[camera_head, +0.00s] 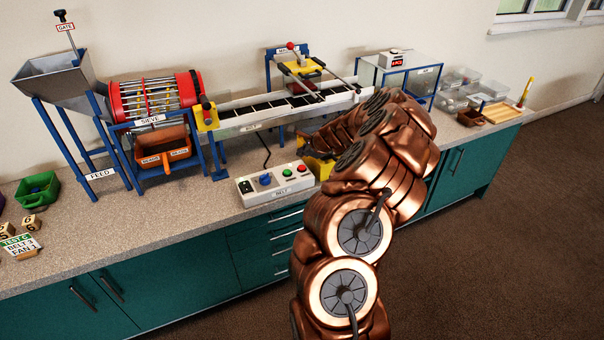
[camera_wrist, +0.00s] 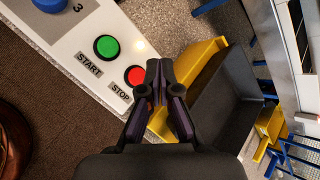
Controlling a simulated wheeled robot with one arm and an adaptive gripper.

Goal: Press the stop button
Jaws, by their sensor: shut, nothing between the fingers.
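My gripper (camera_wrist: 160,65) is shut and empty. Its tips appear just right of the red button in the wrist view; I cannot tell whether they touch it.
A yellow-edged dark bin (camera_wrist: 217,100) lies close to the right of my gripper in the wrist view. The conveyor (camera_head: 265,108) and the sieve drum (camera_head: 160,95) stand behind the control box. A blue knob (camera_head: 265,179) is also on the box.

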